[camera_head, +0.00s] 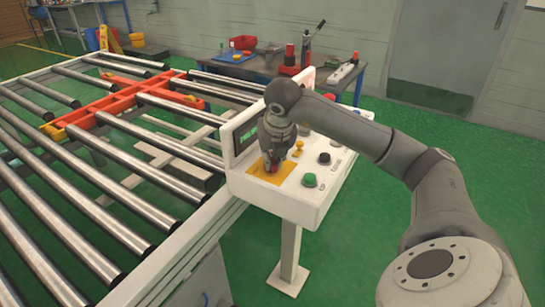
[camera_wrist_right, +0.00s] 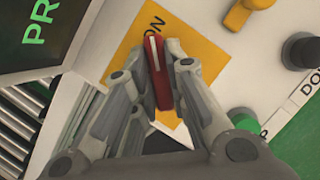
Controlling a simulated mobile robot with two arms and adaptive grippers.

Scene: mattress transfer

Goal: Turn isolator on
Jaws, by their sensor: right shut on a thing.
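The isolator is a red handle (camera_wrist_right: 157,75) with a white line on a yellow plate (camera_wrist_right: 195,50) on the control panel. In the right wrist view the letters "ON" show near the handle's upper end. In the head view the yellow plate (camera_head: 268,173) is at the panel's left part. My right gripper (camera_head: 272,163) is down over it, its fingers (camera_wrist_right: 163,65) closed on the red handle. My left gripper is not in view.
The white control panel (camera_head: 300,198) carries a screen, a green button (camera_head: 309,180), a black button (camera_head: 324,158) and yellow switches (camera_head: 299,147). A roller conveyor (camera_head: 90,180) with an orange frame (camera_head: 125,98) is at left. A workbench (camera_head: 262,66) stands behind.

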